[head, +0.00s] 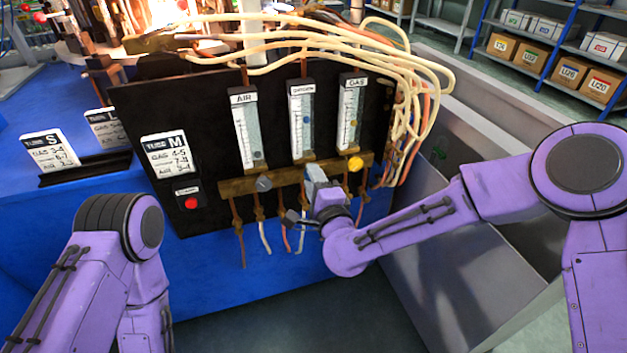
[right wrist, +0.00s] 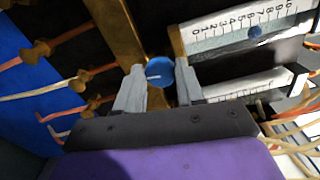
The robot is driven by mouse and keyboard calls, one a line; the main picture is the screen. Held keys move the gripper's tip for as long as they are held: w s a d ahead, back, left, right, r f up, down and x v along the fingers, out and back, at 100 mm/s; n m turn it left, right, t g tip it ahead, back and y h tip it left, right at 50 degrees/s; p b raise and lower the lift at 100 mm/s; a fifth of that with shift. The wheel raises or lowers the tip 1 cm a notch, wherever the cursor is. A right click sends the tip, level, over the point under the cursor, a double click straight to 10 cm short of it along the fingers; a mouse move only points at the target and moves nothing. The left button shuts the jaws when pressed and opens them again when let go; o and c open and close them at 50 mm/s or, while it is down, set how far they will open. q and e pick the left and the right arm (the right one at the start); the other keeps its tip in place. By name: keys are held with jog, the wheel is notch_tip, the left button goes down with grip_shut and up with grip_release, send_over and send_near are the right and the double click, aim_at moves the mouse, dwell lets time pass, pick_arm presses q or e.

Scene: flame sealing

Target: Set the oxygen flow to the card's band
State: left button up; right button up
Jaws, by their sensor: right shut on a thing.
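The oxygen flowmeter (head: 301,119) is the middle of three on the black panel. It has a blue float, which also shows in the right wrist view (right wrist: 254,32), near mid-scale at about 5 to 6; I cannot read it exactly. The card M (head: 165,155) is on the panel's left; its small print is hard to read, its middle line seeming to start at 7. My right gripper (head: 314,178) is shut on the blue oxygen knob (right wrist: 158,74), one finger on each side; the head view hides that knob. My left gripper is out of view.
The air meter (head: 247,130) with a grey knob (head: 264,183) and the gas meter (head: 350,112) with a yellow knob (head: 355,164) flank the right gripper. Hoses (head: 430,75) loop over the panel. A red button (head: 191,203) and card S (head: 48,150) are left.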

jog(key=o, duration=1)
jog(key=v, duration=1)
jog(key=shift+s, duration=0.35)
